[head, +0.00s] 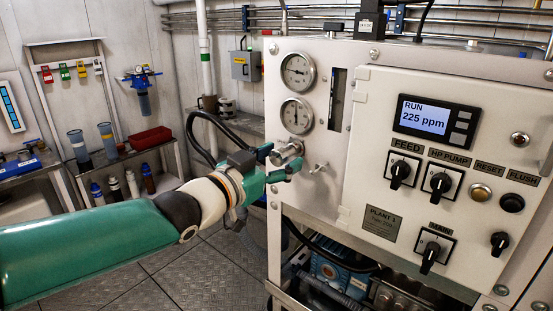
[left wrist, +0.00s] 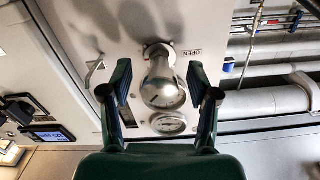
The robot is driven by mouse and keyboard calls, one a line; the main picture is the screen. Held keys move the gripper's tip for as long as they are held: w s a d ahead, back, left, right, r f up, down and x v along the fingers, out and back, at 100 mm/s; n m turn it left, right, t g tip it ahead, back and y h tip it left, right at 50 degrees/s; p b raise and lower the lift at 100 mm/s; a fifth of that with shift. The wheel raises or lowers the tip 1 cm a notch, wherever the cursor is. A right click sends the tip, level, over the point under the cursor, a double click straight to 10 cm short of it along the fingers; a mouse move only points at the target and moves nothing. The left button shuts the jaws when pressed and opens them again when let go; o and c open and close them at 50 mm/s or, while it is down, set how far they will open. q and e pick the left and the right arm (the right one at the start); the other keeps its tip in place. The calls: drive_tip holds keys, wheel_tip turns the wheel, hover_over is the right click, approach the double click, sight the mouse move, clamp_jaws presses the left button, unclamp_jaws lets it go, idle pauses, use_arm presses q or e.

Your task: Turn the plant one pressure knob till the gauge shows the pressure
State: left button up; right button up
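The pressure knob is a silver, rounded knob (head: 287,150) on the left part of the plant one panel, below two round gauges. It also shows in the left wrist view (left wrist: 162,85), near an "OPEN" label. My left gripper (head: 284,163) is at the knob. In the left wrist view its two green fingers (left wrist: 159,72) stand on either side of the knob, with a gap visible at each side, so it is open around it. The upper gauge (head: 298,72) and lower gauge (head: 296,116) have needles, but their numbers are too small to read. My right gripper is not in view.
A small metal valve handle (head: 319,167) sticks out just right of the knob. The display (head: 437,117) reads RUN, 225 ppm, above several black switches. A plate (head: 383,223) reads PLANT 1. Shelves with bottles and a red bin (head: 151,138) stand at the left.

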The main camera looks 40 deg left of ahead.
use_arm(q)
drive_tip(key=s, duration=1.2)
drive_tip(key=shift+a, duration=0.45)
